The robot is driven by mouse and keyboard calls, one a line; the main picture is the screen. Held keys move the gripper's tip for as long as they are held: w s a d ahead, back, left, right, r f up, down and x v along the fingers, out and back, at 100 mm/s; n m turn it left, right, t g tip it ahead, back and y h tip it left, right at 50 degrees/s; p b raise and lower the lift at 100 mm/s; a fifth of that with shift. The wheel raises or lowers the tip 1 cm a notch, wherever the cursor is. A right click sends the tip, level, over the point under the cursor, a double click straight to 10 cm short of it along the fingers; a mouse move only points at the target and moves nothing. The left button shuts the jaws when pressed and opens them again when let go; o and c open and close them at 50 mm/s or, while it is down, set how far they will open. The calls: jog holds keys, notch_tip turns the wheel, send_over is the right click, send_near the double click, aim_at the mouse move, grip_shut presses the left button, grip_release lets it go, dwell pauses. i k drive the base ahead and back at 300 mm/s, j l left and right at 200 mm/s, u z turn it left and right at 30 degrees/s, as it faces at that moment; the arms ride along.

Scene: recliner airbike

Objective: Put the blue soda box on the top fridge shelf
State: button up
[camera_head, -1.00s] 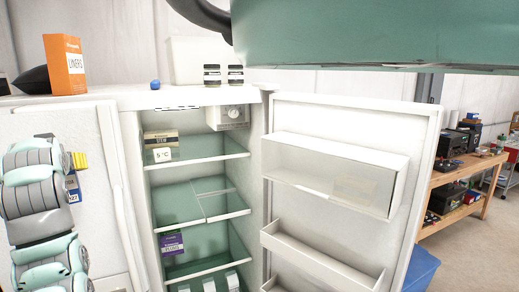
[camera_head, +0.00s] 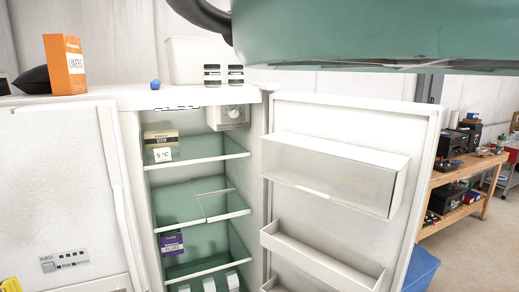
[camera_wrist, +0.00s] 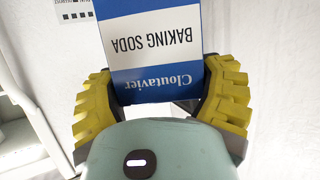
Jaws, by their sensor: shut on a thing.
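The blue and white baking soda box (camera_wrist: 152,30) shows upside down in the wrist view. My gripper (camera_wrist: 158,75) is shut on it, with a yellow ribbed finger on each side. In the head view only a yellow bit of my gripper shows at the bottom left corner, and the box cannot be seen there. The fridge stands open in the middle of the head view. Its top shelf (camera_head: 215,157) is a glass plate with a white front edge. A stew box (camera_head: 161,147) stands on its left part; the right part looks clear.
The open fridge door (camera_head: 345,110) with its bins is on the right. A lower shelf (camera_head: 225,215) lies below, with a purple box (camera_head: 171,244) under it. A white closed door (camera_head: 60,190) is at left. A liners box (camera_head: 65,64) and jars stand on top.

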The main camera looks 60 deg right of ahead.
aim_at(188, 154)
jog(key=i+l+z, duration=0.1)
jog(key=z, duration=0.25)
jog(key=i+z, duration=0.2)
jog(key=z, duration=0.2)
jog(key=i+z, duration=0.2)
jog(key=z, duration=0.15)
